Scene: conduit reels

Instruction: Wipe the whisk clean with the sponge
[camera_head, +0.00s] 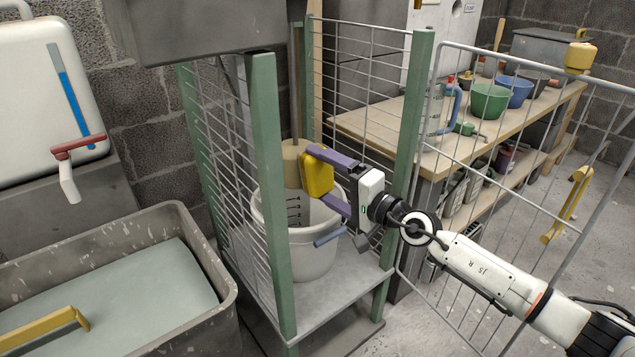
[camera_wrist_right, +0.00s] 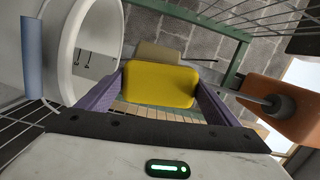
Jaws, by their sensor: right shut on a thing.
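The yellow sponge (camera_head: 317,174) is held between the purple fingers of my right gripper (camera_head: 322,178), inside the open cage. It also fills the middle of the right wrist view (camera_wrist_right: 158,84). An upright rod comes down to a tan, drum-shaped piece (camera_head: 292,158) over the bucket; this seems to be the whisk, but I cannot make out wires. The sponge is right beside the tan piece and overlaps it in the head view; I cannot tell whether they touch. In the wrist view the tan piece (camera_wrist_right: 159,54) shows behind the sponge. My left gripper is not in view.
The white bucket (camera_head: 313,262) stands on the cage floor below the sponge. Green posts (camera_head: 268,190) and wire mesh flank it. The wire gate (camera_head: 480,190) stands at the right. A workbench (camera_head: 400,140) with bowls lies behind; a grey tub (camera_head: 215,270) is at the left.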

